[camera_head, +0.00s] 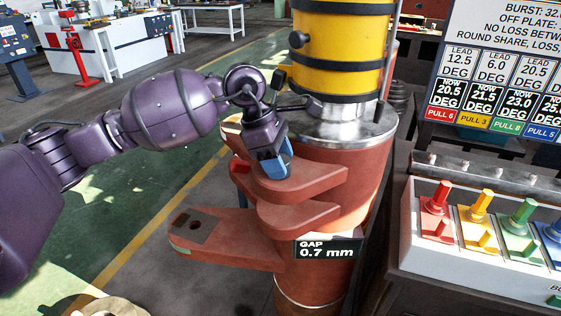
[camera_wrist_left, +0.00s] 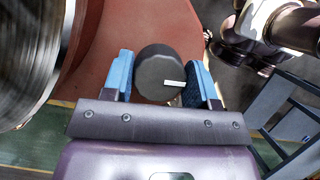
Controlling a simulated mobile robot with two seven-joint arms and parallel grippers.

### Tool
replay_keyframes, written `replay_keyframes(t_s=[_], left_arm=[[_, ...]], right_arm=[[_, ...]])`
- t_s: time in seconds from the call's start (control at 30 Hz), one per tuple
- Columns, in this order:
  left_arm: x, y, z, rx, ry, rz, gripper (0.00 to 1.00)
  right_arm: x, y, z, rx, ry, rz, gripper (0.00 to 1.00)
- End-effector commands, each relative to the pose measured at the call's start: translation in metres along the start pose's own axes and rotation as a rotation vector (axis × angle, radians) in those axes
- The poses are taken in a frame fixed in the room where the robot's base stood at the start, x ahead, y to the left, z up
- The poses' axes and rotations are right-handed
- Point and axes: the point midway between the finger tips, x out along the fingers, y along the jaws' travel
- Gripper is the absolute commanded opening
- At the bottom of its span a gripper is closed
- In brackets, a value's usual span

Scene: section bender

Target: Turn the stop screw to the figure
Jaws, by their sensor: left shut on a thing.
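My left gripper (camera_head: 270,162) comes in from the left and reaches down onto the upper red-brown arm plate (camera_head: 318,180) of the machine. In the left wrist view its blue fingers (camera_wrist_left: 160,82) are shut around a dark round knob, the stop screw (camera_wrist_left: 158,66), which has a white mark on its face pointing right. In the head view the knob is hidden by the gripper. A label (camera_head: 328,249) on the red-brown column reads "GAP 0.7 mm". My right gripper is in neither view.
A lower red-brown arm (camera_head: 232,243) sticks out left below. A yellow cylinder (camera_head: 340,45) stands above the column. At right, a white box (camera_head: 430,262) carries red, yellow, green and blue levers, under a board (camera_head: 505,75) with LEAD and NOW degree figures.

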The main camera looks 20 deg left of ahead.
Motion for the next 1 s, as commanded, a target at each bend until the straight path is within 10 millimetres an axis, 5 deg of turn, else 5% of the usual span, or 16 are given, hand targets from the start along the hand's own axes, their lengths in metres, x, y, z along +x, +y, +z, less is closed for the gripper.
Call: replay_keyframes(t_s=[0.7, 0.73, 0.8, 0.87, 1.0], left_arm=[[-0.0007, 0.0002, -0.0001, 0.084, 0.002, -0.033, 0.29], [-0.0007, 0.0002, -0.0001, 0.084, 0.002, -0.033, 0.56], [-0.0007, 0.0002, -0.0001, 0.083, 0.002, -0.033, 0.67], [-0.0006, 0.0002, 0.0, 0.083, 0.001, -0.033, 0.76], [-0.0004, 0.0001, 0.0, 0.083, 0.001, -0.034, 0.77]], right_arm=[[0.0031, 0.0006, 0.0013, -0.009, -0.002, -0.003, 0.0], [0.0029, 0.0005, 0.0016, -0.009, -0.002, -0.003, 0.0], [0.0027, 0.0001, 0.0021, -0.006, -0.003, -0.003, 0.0], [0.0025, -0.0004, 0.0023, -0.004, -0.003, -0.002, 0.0], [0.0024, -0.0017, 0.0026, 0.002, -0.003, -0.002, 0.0]])
